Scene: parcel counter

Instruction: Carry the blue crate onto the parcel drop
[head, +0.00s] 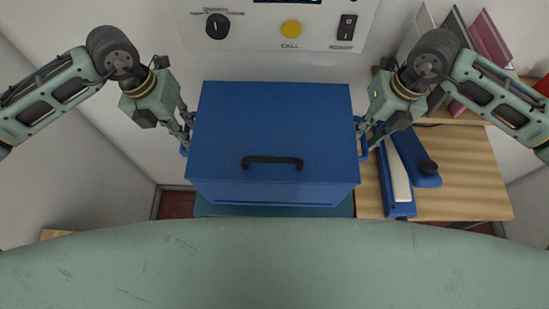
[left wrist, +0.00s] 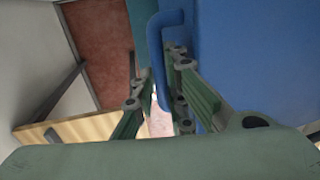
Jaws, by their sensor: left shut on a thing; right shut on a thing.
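The blue crate (head: 270,125) is in the middle of the head view, with a closed top and a dark handle (head: 272,161) on it. My left gripper (head: 185,128) is shut on the blue side handle at its left. That side handle (left wrist: 168,90) also shows between the fingers in the left wrist view. My right gripper (head: 362,130) is shut on the right side handle (head: 362,148). A teal surface (head: 275,211) shows under the crate's near edge. I cannot tell whether it is the parcel drop or whether the crate touches it.
A wooden table (head: 465,180) at the right bears a blue and white stapler-like device (head: 398,175) close to the crate. Binders (head: 485,38) stand behind it. A white control panel (head: 275,25) with a yellow button is on the wall behind. Reddish floor (head: 176,204) shows at left.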

